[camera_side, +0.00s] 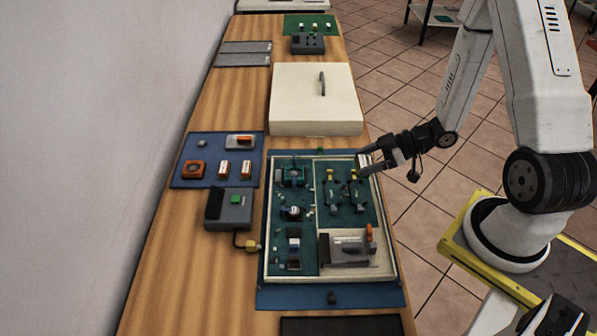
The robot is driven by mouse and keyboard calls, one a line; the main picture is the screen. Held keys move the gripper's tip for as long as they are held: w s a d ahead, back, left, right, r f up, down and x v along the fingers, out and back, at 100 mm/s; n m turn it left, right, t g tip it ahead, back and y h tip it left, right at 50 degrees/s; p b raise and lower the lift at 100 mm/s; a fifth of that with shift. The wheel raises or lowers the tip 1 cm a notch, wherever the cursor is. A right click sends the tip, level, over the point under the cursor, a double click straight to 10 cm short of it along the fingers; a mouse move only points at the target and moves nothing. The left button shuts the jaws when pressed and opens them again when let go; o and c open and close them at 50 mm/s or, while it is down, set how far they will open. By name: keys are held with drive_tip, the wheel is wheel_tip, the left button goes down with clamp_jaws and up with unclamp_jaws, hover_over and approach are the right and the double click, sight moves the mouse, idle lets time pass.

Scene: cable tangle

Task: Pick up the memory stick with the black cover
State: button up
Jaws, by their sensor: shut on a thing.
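My gripper (366,163) reaches in from the right, over the right edge of the tray (266,250). It is shut on a small pale and dark piece (363,159) at its fingertips. The piece is too small here to tell whether it is the memory stick with the black cover. I cannot tell whether it touches the tray's rim. A dark piece with white and blue parts (294,245) lies in the tray's left compartment. Two yellow-topped dark parts (330,190) stand in the upper right compartment, left of my gripper.
The lower right compartment holds a grey device (348,248) with an orange part. A blue mat (178,178) with several orange and white pieces and a grey box with a green button (229,208) are left. A cream lidded box (316,105) stands behind the tray.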

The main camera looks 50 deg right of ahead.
drive_tip(key=shift+r, duration=0.3)
drive_tip(key=shift+r, duration=0.15)
idle(0.5)
